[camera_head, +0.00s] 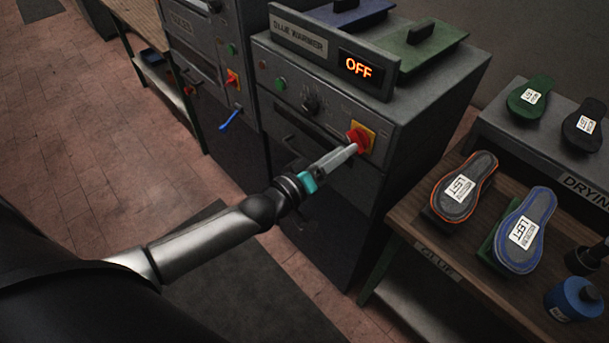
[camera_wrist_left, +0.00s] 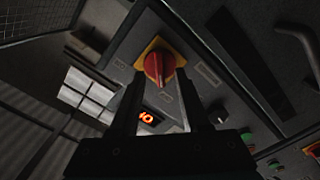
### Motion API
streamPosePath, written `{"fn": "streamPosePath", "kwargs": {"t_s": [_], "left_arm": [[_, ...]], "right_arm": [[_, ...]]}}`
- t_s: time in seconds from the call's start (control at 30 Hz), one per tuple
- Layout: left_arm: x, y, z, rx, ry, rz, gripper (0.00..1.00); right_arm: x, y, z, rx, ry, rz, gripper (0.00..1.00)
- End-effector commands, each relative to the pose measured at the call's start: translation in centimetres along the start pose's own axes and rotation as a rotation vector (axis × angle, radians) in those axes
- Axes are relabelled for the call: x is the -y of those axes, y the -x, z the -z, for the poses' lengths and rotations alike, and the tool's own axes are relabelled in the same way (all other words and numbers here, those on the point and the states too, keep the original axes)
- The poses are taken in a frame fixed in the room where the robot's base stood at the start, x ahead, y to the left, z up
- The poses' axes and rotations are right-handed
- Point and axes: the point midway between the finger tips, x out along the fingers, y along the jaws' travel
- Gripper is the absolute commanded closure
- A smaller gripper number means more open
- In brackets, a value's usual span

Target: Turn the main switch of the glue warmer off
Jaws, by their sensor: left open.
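The glue warmer (camera_head: 300,75) is a grey cabinet with a name plate and an orange display (camera_head: 358,67) that reads OFF. Its main switch (camera_head: 361,136) is a red knob on a yellow plate, at the right of the front panel. My right gripper is not in view.
A green button (camera_head: 281,84) and a black dial (camera_head: 311,104) share the panel. A second machine (camera_head: 203,50) with a blue lever (camera_head: 230,120) stands left. Open floor lies at left.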

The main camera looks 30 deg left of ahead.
Motion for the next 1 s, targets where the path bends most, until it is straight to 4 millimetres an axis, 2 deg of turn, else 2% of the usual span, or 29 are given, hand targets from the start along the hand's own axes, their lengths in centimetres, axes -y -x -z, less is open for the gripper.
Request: {"fn": "streamPosePath", "kwargs": {"t_s": [0.03, 0.3, 0.6, 0.8, 1.0], "left_arm": [[0.1, 1.0, -0.1, 0.003, 0.0, 0.002, 0.54], [0.1, 5.6, -0.1, 0.003, -0.001, 0.003, 0.54], [0.0, 10.0, -0.1, 0.004, 0.0, 0.002, 0.54], [0.0, 11.5, 0.0, 0.001, 0.001, 0.001, 0.54], [0.0, 11.9, 0.0, 0.0, 0.001, 0.0, 0.54]], "right_arm": [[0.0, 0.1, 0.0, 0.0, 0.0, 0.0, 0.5], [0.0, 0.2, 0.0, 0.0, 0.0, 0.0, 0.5], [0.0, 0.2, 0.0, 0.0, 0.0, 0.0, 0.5], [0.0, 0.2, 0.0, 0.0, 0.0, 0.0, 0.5], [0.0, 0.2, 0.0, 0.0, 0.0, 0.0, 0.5]]}}
